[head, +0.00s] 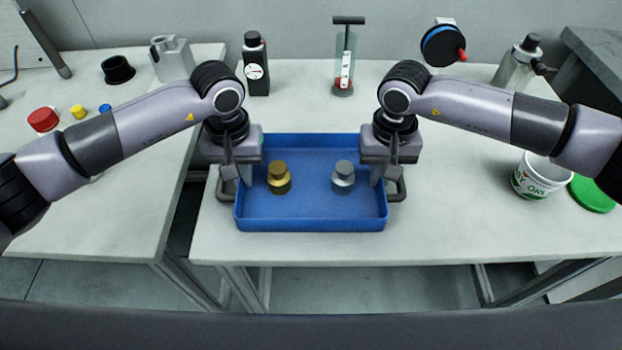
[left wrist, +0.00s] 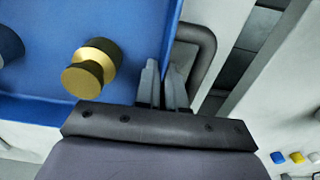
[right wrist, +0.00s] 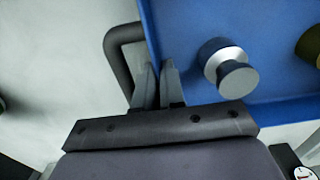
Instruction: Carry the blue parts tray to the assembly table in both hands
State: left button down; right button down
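The blue parts tray (head: 310,222) sits level at the front left of the right-hand table, appearing to rest on it. It holds a gold knobbed part (head: 279,178) and a silver one (head: 343,177). My left gripper (head: 232,180) points down at the tray's left wall; in the left wrist view its fingers (left wrist: 162,75) straddle that wall closely, beside the dark handle (left wrist: 212,50). My right gripper (head: 388,178) is at the right wall; in the right wrist view its fingers (right wrist: 157,75) straddle it beside the other handle (right wrist: 112,50). Both look shut on the walls.
The right-hand table (head: 480,230) also holds a dark bottle (head: 256,75), a white tub (head: 540,178) and a green lid (head: 592,194). A narrow gap separates it from the left-hand table (head: 110,215), which has a red cap (head: 43,120) and small parts behind a clear front area.

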pick_arm(q)
jog(key=shift+r, duration=0.25)
pick_arm(e)
jog(key=shift+r, duration=0.25)
